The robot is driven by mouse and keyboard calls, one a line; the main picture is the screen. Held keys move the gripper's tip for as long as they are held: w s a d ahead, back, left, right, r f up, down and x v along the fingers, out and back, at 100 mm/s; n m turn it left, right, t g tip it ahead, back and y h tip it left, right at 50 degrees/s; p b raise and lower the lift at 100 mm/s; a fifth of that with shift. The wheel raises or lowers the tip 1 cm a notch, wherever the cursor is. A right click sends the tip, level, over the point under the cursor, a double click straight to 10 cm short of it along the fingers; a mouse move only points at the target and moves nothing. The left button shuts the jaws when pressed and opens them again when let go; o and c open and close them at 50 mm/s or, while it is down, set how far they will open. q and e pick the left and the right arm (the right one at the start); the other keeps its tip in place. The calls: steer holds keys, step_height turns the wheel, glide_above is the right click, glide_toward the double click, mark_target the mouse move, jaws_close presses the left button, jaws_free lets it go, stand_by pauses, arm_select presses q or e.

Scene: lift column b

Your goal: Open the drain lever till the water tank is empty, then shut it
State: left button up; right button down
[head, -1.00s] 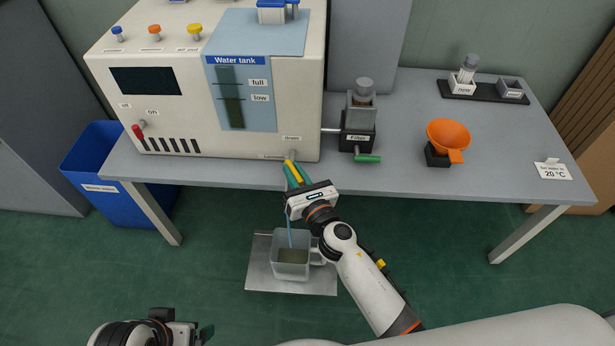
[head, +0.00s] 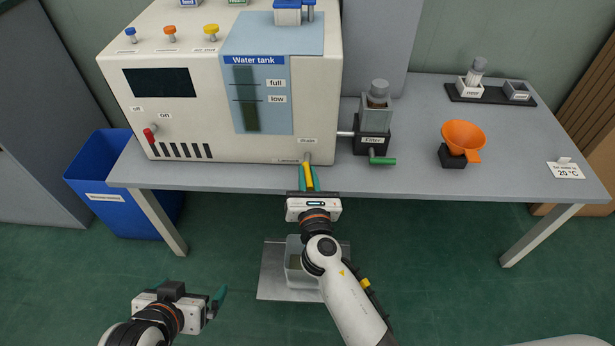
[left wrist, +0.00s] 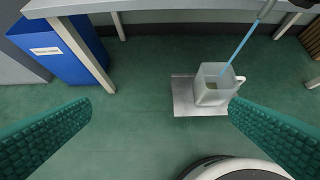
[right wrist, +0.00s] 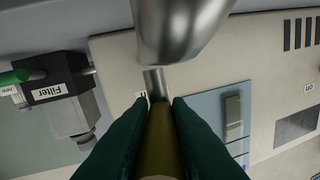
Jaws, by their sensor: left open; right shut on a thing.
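The yellow drain lever (head: 309,178) hangs below the drain spout at the machine's front edge. My right gripper (head: 308,188) is shut on it; in the right wrist view the lever (right wrist: 160,140) lies between both fingers. The water tank gauge (head: 249,118) shows a dark level around the low mark. A thin blue stream (left wrist: 243,42) falls into a clear jug (left wrist: 212,95) in the left wrist view. In the head view the jug (head: 294,268) is partly hidden by my right arm. My left gripper (left wrist: 160,108) is open and empty, left of the jug.
The jug stands on a metal plate (head: 272,285) on the floor. A filter unit (head: 373,140) with a green handle and an orange funnel (head: 463,137) are on the table (head: 420,180). A blue bin (head: 108,205) stands at left.

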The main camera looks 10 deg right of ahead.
steer(key=shift+a, duration=0.1)
steer(key=c, duration=1.4)
jaws_free()
steer(key=shift+o, duration=0.2)
arm_select(q)
steer(key=shift+s+a+f, duration=0.15)
steer(key=shift+s+f, duration=0.1)
steer(key=shift+s, duration=0.2)
arm_select(e)
steer(key=s, duration=1.2)
